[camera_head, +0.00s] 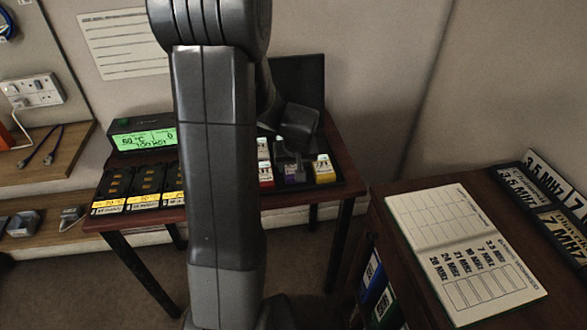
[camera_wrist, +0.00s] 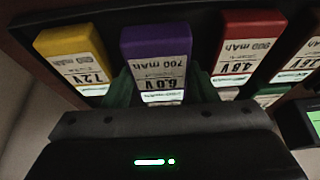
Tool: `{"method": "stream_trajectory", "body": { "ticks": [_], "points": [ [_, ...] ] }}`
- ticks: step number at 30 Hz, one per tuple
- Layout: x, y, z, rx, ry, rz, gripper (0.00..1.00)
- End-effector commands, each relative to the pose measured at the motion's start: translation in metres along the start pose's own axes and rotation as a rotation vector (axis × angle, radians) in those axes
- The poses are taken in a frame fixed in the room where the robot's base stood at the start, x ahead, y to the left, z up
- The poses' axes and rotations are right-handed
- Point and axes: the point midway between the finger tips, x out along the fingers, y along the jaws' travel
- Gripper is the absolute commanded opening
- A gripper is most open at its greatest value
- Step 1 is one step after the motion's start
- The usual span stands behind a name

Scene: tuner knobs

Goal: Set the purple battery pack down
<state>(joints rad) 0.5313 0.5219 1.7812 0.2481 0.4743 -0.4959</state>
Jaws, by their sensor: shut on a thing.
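The purple battery pack (camera_wrist: 157,62) is labelled 700 mAh 6.0 V in the wrist view. It sits between a yellow pack (camera_wrist: 72,56) and a red pack (camera_wrist: 247,48), in a row along a black tray (camera_wrist: 105,17). My gripper (camera_wrist: 158,90) is shut on the purple pack, with a green-tinted finger at each side of it. In the head view my gripper (camera_head: 290,158) is over the black tray on the small table, and the purple pack (camera_head: 291,172) shows just below it. Whether the pack's underside touches the tray is hidden.
A green-lit display unit (camera_head: 143,136) and several black chargers (camera_head: 146,184) stand left on the same table (camera_head: 97,211). My arm hides the table's middle. A desk with an open notebook (camera_head: 462,250) and frequency plates (camera_head: 548,205) is at the right.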

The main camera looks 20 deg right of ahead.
Motion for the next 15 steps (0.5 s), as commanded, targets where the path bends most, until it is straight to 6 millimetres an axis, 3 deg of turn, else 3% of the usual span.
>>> {"method": "stream_trajectory", "body": {
  "ticks": [3, 13, 14, 15],
  "points": [
    [0.0122, 0.0002, 0.0050, 0.000, 0.000, 0.000, 0.25],
    [0.0155, 0.0002, 0.0061, 0.000, 0.001, 0.001, 0.25],
    [0.0154, 0.0002, 0.0062, 0.000, 0.001, 0.001, 0.54],
    [0.0143, 0.0002, 0.0058, 0.000, 0.001, 0.001, 0.62]
  ]
}}
